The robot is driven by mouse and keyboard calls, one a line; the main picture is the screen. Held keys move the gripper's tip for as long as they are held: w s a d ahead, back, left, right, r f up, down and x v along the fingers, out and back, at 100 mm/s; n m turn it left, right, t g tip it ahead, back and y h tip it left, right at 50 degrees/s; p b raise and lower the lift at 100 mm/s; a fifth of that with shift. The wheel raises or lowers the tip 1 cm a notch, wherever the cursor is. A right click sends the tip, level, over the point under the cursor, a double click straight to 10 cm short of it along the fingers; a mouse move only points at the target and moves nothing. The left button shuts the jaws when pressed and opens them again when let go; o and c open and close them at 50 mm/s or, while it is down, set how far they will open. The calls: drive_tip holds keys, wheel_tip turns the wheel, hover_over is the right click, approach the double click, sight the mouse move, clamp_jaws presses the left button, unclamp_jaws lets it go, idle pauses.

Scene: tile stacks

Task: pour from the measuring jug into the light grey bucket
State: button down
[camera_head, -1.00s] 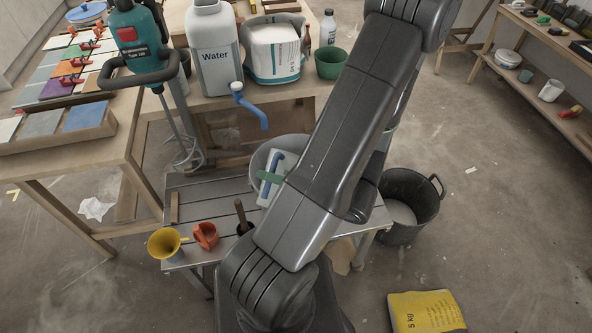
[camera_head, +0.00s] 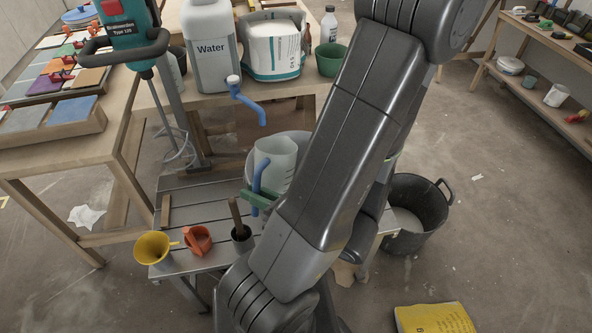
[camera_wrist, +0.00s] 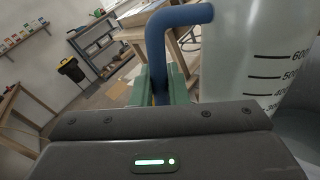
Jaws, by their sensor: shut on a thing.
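The measuring jug (camera_head: 281,158) is a translucent cup with a blue handle, standing about upright in the head view. My gripper (camera_head: 259,197) has green fingers and is shut on the blue handle. In the wrist view the fingers (camera_wrist: 161,88) clasp the handle, and the jug (camera_wrist: 250,55) fills the right side with its volume marks showing. The light grey bucket (camera_head: 249,169) is behind the jug, mostly hidden by the jug and my arm. I cannot tell the jug's height over the bucket or what either holds.
A yellow funnel (camera_head: 152,248), an orange scoop (camera_head: 196,240) and a dark pot with a wooden-handled tool (camera_head: 241,233) stand at the bench's front left. A water canister (camera_head: 210,50) with a blue spout is on the table behind. A black tub (camera_head: 418,215) stands right.

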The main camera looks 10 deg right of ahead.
sight(257, 215)
drive_tip(key=shift+s+a+f+n+t+b, duration=0.1)
drive_tip(key=shift+s+f+n+b, duration=0.15)
drive_tip(key=shift+f+b, duration=0.4)
drive_tip(key=shift+s+a+f+n+t+b, duration=0.1)
drive_tip(key=shift+f+n+b, duration=0.3)
drive_tip(key=shift+b, duration=0.3)
drive_tip(key=shift+s+a+f+n+t+b, duration=0.1)
drive_tip(key=shift+s+f+n+b, duration=0.15)
drive_tip(key=shift+f+b, duration=0.4)
drive_tip(key=shift+s+a+f+n+b, duration=0.2)
drive_tip(key=shift+f+n+b, duration=0.2)
drive_tip(key=shift+n+b, duration=0.7)
wheel_tip(257, 215, up, 5)
drive_tip(key=p, duration=0.5)
drive_tip(key=shift+r, duration=0.15)
